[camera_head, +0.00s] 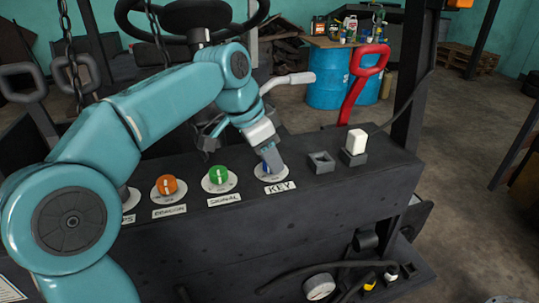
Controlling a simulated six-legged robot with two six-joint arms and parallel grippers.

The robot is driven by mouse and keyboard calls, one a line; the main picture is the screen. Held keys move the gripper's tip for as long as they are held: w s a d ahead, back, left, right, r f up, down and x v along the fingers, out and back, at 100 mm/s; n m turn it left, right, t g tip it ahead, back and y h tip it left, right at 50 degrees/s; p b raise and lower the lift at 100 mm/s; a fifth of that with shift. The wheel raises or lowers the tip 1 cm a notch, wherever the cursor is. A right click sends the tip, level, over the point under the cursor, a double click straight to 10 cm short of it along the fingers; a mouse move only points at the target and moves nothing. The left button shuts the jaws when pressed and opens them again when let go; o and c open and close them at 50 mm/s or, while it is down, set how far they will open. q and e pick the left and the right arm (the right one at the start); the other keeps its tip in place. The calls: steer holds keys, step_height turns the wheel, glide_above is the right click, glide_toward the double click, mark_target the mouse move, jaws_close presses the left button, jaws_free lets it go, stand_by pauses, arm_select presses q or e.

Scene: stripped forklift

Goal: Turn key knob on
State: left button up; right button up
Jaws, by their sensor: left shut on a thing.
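The blue key knob (266,169) sits on a round white dial above the KEY label (280,187), on top of the dark control panel. My left gripper (271,163) reaches down onto the knob from above and is shut on it. The fingers hide most of the knob, so its exact angle is hard to tell. My right gripper is not in view.
A green SIGNAL knob (218,174) and an orange BEACON knob (166,185) stand left of the key. A red lever (362,85) and steering wheel (192,16) rise behind.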

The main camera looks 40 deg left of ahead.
arm_select(q)
steer(key=shift+w+a+r+m+g+h, duration=0.1)
steer(key=shift+m+g+h, duration=0.2)
steer(key=shift+m, duration=0.8)
steer(key=shift+r+m+g+h, duration=0.1)
steer(key=shift+m+h, duration=0.3)
steer(key=shift+m, duration=0.7)
steer(key=o, duration=1.1)
steer(key=shift+f, duration=0.1)
steer(key=v, duration=0.7)
steer(key=shift+a+r, duration=0.1)
steer(key=shift+r, duration=0.15)
